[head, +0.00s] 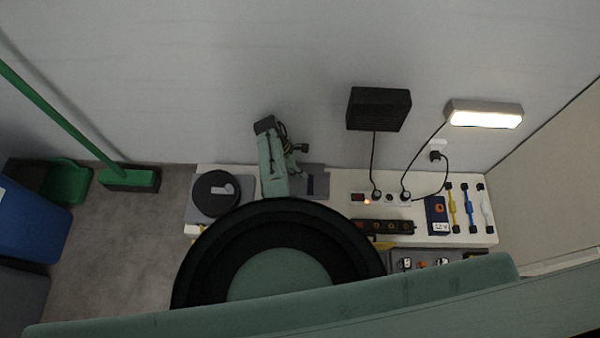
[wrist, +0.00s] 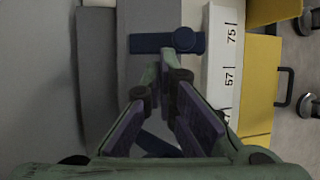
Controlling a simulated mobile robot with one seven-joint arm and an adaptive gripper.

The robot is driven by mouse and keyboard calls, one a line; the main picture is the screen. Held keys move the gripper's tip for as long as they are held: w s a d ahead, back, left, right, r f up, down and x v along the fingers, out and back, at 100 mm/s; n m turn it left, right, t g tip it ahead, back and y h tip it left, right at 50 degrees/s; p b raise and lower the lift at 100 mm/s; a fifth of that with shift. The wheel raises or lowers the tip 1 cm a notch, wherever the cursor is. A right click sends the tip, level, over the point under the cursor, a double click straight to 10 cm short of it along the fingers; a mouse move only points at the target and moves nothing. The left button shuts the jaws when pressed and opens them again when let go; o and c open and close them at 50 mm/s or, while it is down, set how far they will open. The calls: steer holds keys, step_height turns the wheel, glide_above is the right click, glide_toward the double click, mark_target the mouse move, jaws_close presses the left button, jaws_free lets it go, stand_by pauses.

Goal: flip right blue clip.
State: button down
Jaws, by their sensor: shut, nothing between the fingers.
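A dark blue clip (wrist: 150,43) lies across the grey block at the top of the wrist view, with a round knob at one end. A second blue piece (wrist: 158,146) shows lower down, between my fingers and partly hidden by them. In the head view, the blue clip (head: 322,186) is small on the grey block (head: 313,171); details there are too small to tell. My gripper (wrist: 164,72) is shut and empty. Its fingertips appear just short of the upper clip; I cannot tell whether they touch it. My gripper (head: 300,148) also shows in the head view, above the block.
A white strip with numbers (wrist: 222,60) and yellow parts (wrist: 262,85) lie right of the block in the wrist view. In the head view, a black disc (head: 213,182) stands left; a power strip (head: 385,226), cables and a blue box (head: 436,210) are right. My arm hides the middle.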

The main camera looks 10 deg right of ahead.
steer(key=shift+r, duration=0.1)
stand_by(0.6)
steer(key=shift+r+p, duration=0.75)
steer(key=shift+p, duration=0.15)
steer(key=a+r+p, duration=0.4)
steer(key=r+p, duration=0.5)
steer(key=shift+s+a, duration=0.25)
steer(key=shift+s, duration=0.05)
steer(key=shift+f, duration=0.1)
